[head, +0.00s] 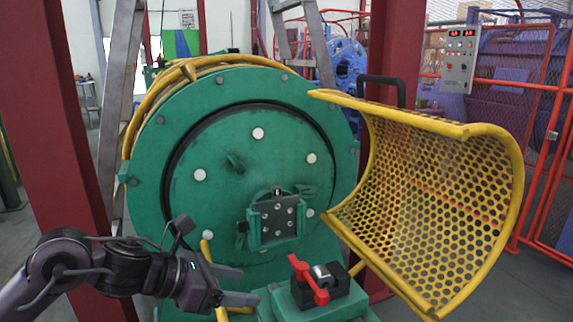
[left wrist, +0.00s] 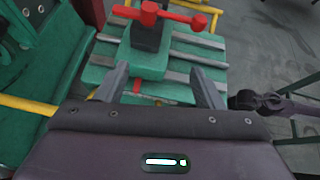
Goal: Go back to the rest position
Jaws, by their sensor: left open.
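My left gripper (head: 243,286) comes in from the left in the head view, low in front of the green round machine face (head: 245,165). Its two fingers are apart and nothing is between them. In the left wrist view the open fingers (left wrist: 165,85) point at a green block with metal strips (left wrist: 165,68). A red handle (head: 308,280) on a dark clamp stands on that block, just right of the fingers in the head view. The red handle also shows ahead of the fingers in the left wrist view (left wrist: 175,17). My right gripper is not in view in the head view.
A yellow perforated guard (head: 440,190) stands open at the right. Dark red posts (head: 60,120) and (head: 395,60) flank the machine. A red mesh fence (head: 510,80) with a control box (head: 459,60) is behind at the right. Grey floor shows between them.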

